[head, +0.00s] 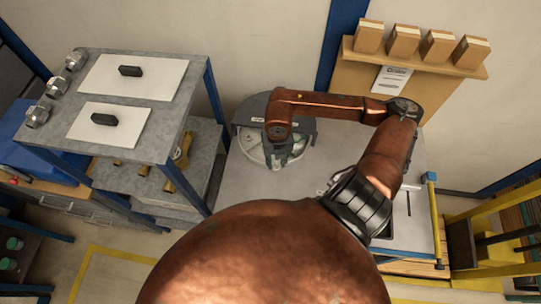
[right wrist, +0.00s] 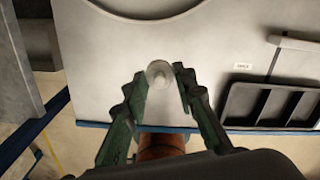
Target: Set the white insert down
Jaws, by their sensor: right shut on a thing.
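The white insert (right wrist: 160,73) is a small pale round piece with a short stem, held between the fingertips of my right gripper (right wrist: 161,78) in the right wrist view. Below it is the pale grey bench top; I cannot tell whether it touches the surface. In the head view my right gripper (head: 285,158) points down at the front of the round grey device (head: 255,148) on the bench, and the insert cannot be made out there. My left gripper is not in view.
The bench (head: 240,185) has free room left of my arm. A dark compartment tray (right wrist: 262,103) lies at the right in the wrist view. A grey shelf unit (head: 150,143) stands left of the bench. A wooden shelf with several boxes (head: 403,41) is on the wall behind.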

